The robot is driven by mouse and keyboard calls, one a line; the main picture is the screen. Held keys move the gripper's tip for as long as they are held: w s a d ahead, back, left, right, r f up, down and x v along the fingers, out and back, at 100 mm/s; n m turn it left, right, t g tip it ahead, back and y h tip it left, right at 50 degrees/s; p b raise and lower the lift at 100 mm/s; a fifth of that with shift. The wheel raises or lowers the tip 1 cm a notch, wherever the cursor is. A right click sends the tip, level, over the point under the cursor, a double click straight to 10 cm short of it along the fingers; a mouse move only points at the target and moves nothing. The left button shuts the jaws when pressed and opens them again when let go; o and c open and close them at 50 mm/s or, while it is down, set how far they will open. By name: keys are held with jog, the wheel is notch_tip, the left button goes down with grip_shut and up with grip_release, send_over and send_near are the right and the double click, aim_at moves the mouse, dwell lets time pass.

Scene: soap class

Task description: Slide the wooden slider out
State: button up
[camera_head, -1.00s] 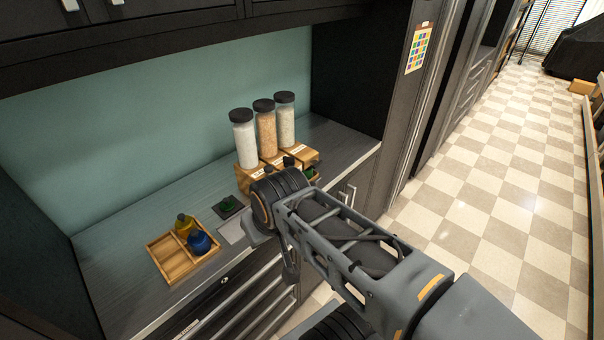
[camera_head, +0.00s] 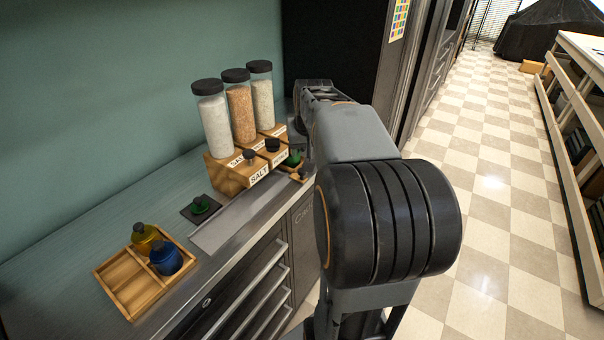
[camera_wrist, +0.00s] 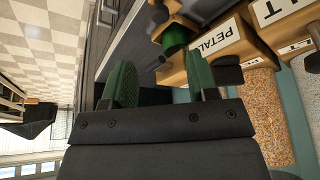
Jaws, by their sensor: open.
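A wooden dispenser (camera_head: 226,176) with labelled sections and black knobs stands on the counter below three jars. A small wooden piece (camera_head: 299,174), perhaps the slider, sticks out at its right end beside a green object (camera_head: 293,159). In the wrist view, a similar wooden piece (camera_wrist: 178,20) and the green object (camera_wrist: 173,42) show close to the "PETAL" section (camera_wrist: 222,42). My gripper (camera_wrist: 161,82) is open and empty, its green fingers apart, with the right finger near the "PETAL" section.
A wooden tray (camera_head: 118,275) holds a yellow bottle (camera_head: 146,238) and a blue bottle (camera_head: 165,258). Jars (camera_head: 213,120) stand on the dispenser. A dark square with a green object (camera_head: 201,205) and a metal strip (camera_head: 225,230) lie before it.

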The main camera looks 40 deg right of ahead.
jog(key=x, duration=1.1)
jog(key=shift+f, duration=0.2)
jog(key=shift+c, duration=0.3)
grip_shut()
